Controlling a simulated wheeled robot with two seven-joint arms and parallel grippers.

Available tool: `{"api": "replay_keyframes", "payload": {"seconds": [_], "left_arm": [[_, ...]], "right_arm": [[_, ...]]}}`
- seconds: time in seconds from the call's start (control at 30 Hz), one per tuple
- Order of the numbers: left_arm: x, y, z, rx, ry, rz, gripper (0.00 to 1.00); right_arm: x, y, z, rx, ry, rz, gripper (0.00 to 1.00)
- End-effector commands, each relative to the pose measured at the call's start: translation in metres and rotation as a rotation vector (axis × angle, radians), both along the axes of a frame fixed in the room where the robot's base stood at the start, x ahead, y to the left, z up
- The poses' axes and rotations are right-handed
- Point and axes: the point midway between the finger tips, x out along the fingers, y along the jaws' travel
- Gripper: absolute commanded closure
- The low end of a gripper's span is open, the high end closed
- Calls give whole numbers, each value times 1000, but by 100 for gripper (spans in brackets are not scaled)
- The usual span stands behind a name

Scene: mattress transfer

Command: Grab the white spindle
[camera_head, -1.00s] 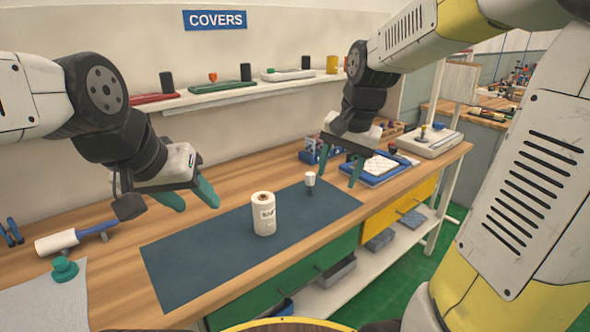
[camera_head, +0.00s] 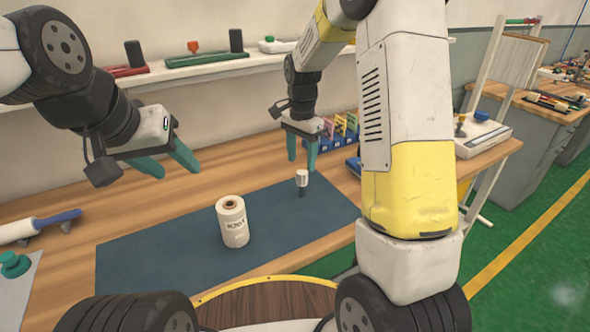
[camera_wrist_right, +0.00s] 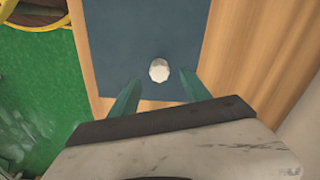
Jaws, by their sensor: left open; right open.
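A small white spindle (camera_head: 302,178) with a dark lower part stands upright near the right end of the dark blue mat (camera_head: 160,255). It also shows in the right wrist view (camera_wrist_right: 158,70), between the fingertip directions. My right gripper (camera_head: 301,165) is open, fingers pointing down, close to the spindle; I cannot tell whether it touches. A larger white spool (camera_head: 232,222) with a printed label stands upright on the mat, left of the spindle. My left gripper (camera_head: 172,170) is open and empty above the table, left of the spool.
A white roller with a blue handle (camera_head: 35,226) and a green knob (camera_head: 14,264) lie at the left. A blue rack (camera_head: 343,135) stands behind the right gripper. My right arm hides part of the table's right side.

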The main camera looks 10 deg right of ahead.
Motion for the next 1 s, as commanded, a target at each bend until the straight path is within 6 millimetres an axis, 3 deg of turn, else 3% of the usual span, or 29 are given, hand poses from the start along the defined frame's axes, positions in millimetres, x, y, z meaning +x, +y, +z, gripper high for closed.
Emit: {"api": "replay_keyframes", "payload": {"seconds": [0.4,0.73,1.0], "left_arm": [[0,0,0,0,0,0,51],[0,0,0,0,0,0,51],[0,0,0,0,0,0,51]], "right_arm": [[1,-3,-56,0,4,2,44],[1,-3,-63,0,0,1,44],[1,-3,-62,1,-1,2,97]]}}
